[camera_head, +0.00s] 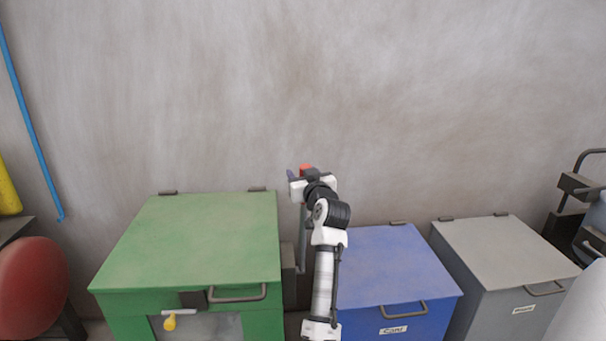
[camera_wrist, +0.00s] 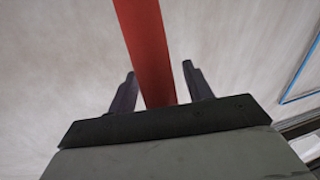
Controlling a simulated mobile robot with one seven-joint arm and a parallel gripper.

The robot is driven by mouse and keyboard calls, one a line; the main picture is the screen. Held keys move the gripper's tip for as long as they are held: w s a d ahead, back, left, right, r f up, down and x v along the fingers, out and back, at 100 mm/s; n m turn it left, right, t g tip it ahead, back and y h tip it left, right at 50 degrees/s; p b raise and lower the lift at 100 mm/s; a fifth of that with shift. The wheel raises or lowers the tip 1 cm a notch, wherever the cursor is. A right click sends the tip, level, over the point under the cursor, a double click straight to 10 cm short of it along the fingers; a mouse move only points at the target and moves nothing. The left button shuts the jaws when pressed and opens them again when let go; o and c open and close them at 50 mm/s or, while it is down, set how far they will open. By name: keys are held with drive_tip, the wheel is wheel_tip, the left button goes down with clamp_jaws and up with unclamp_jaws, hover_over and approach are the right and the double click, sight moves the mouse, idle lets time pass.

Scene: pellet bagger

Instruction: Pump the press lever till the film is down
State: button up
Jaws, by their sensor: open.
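A red bar (camera_wrist: 148,45), which looks like the press lever's grip, runs between the two fingers of my gripper (camera_wrist: 158,70) in the wrist view. The fingers stand apart on either side of it, and I see a gap on each side. In the head view a small red end (camera_head: 306,168) shows above my gripper (camera_head: 299,176), between the green and blue boxes near the wall. A grey upright post (camera_head: 301,245) shows below it, partly hidden by my arm. I cannot make out the film.
A blue box (camera_head: 385,265) labelled Card and a grey box (camera_head: 505,250) stand right. A red rounded object (camera_head: 32,288) is at far left. The wall is close behind.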

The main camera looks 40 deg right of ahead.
clamp_jaws()
drive_tip(key=shift+s+f, duration=0.1)
